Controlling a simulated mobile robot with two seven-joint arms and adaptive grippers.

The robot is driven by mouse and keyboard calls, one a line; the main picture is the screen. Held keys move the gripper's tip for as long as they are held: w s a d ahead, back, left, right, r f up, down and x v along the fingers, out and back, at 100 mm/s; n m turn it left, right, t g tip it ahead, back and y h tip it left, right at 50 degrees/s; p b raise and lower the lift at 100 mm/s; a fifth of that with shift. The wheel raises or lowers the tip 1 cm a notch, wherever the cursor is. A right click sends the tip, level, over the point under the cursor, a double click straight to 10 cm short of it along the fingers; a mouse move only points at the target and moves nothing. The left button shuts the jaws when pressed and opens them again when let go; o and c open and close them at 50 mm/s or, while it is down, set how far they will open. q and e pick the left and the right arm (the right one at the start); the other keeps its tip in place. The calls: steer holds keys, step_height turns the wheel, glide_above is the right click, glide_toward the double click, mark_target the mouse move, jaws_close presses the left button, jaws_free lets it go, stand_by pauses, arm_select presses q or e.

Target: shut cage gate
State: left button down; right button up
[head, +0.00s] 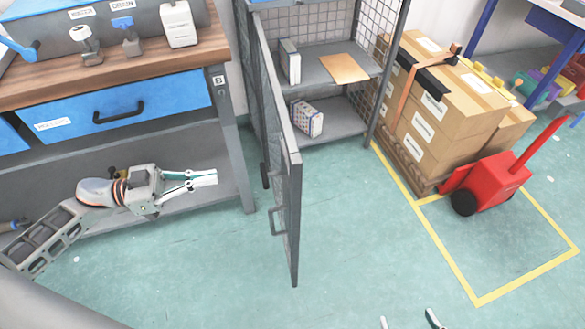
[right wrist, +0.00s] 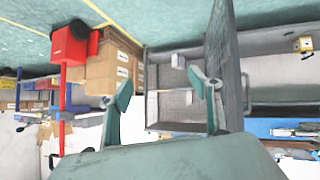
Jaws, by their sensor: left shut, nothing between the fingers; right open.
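The cage gate (head: 284,170), a grey mesh panel with a handle, stands open and points out from the cage (head: 325,60) toward the bottom of the head view. In the right wrist view, which looks upside down, the gate (right wrist: 222,55) is behind and beside the right-hand finger; contact cannot be told. My left gripper (head: 203,180) is shut and empty, in front of the workbench, left of the gate. My right gripper (right wrist: 159,80) is open and empty. Only its fingertips show at the bottom of the head view, right of the gate and apart from it.
The cage shelves hold small boxes (head: 308,118) and a tan sheet (head: 344,68). A workbench (head: 110,70) with blue drawers stands left of the gate. Strapped cartons (head: 440,110) and a red hand truck (head: 490,180) stand right. The green floor between gate and yellow line is clear.

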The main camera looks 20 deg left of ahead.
mark_target(269, 174)
arm_select(q)
steer(key=x, duration=0.4)
steer(key=f+b+x, duration=0.1)
steer(key=x, duration=0.9)
steer(key=shift+s+d+f, duration=0.15)
steer(key=shift+d+f, duration=0.15)
steer(key=shift+f, duration=0.05)
